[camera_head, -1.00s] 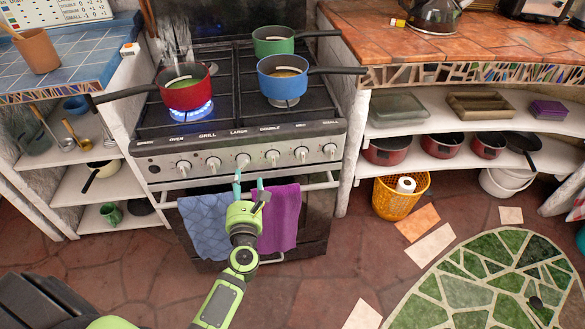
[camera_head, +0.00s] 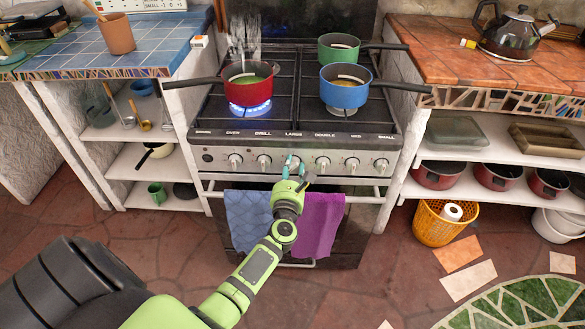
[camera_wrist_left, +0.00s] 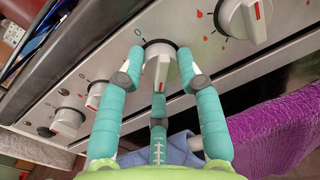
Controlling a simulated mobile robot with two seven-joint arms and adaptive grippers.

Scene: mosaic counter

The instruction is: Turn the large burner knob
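The large burner knob (camera_head: 293,161) is on the stove's front panel under the label LARGE. It is partly hidden behind my left gripper's fingers in the head view. In the left wrist view the white knob (camera_wrist_left: 158,67), with a red mark, sits between the fingers. The side fingers are apart, with small gaps to the knob's grip. My right gripper is not in view.
Other knobs flank it, including the double knob (camera_head: 322,163) and grill knob (camera_head: 264,162). A blue towel (camera_head: 249,220) and a purple towel (camera_head: 319,225) hang below. A red pot (camera_head: 250,82) is over a lit flame; blue (camera_head: 345,87) and green pots (camera_head: 338,47) stand beside it.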

